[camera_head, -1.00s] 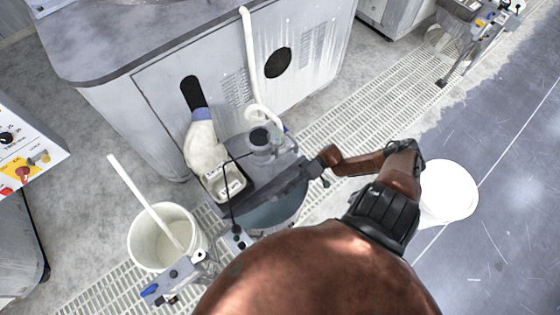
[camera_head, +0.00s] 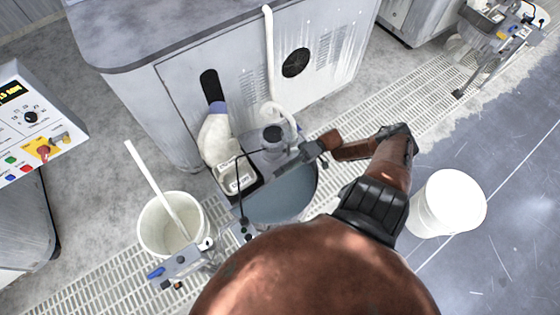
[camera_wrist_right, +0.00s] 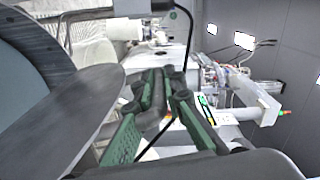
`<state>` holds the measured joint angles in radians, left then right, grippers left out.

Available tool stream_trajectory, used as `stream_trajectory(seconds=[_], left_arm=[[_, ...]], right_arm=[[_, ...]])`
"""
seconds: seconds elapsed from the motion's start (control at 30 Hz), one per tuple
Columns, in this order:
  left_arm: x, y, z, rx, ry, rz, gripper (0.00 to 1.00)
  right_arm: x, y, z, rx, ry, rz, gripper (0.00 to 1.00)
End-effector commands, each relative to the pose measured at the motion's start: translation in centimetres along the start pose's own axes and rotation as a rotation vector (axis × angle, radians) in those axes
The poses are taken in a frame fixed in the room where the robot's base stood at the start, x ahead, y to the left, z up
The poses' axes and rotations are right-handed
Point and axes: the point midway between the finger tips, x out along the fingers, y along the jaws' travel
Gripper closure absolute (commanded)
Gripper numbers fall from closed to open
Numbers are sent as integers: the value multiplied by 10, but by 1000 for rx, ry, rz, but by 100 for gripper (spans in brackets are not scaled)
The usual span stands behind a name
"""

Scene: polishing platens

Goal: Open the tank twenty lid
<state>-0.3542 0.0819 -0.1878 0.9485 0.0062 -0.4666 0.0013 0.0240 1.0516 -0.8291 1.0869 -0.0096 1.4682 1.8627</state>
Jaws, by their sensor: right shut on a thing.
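The round tank (camera_head: 285,195) stands on the floor grating in front of the grey machine, and its blue-grey inside shows from above. Its grey lid stands raised at the far side, seen nearly edge-on in the head view; in the right wrist view the lid (camera_wrist_right: 75,125) shows as a large tilted grey plate at left. My right gripper (camera_head: 318,146) is at the lid's right end. In the wrist view its green fingers (camera_wrist_right: 158,105) are closed around a dark handle. Part of the lid is hidden behind the pump parts. My left gripper is out of view.
A white bucket (camera_head: 150,240) with a stick stands at left, near a blue-handled valve (camera_head: 157,272). A white container (camera_head: 447,203) stands at right.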

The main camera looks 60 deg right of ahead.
Motion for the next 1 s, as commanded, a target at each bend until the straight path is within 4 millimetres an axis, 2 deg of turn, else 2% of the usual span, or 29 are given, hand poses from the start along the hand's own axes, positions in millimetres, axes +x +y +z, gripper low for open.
stream_trajectory(seconds=[0.17, 0.2, 0.3, 0.67, 0.77, 1.0], left_arm=[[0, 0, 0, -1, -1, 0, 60], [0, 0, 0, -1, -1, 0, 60], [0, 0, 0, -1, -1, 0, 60], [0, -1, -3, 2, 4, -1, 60], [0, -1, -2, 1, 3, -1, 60], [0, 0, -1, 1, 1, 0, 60]], right_arm=[[0, 0, -1, -2, 0, 1, 100], [0, 0, -1, -2, 0, 1, 89], [0, 0, -1, -2, 0, 1, 83], [-5, 1, 0, -1, -1, 3, 83], [-18, 1, 0, -1, -1, 5, 83], [-67, 2, -1, -2, 1, 6, 83]])
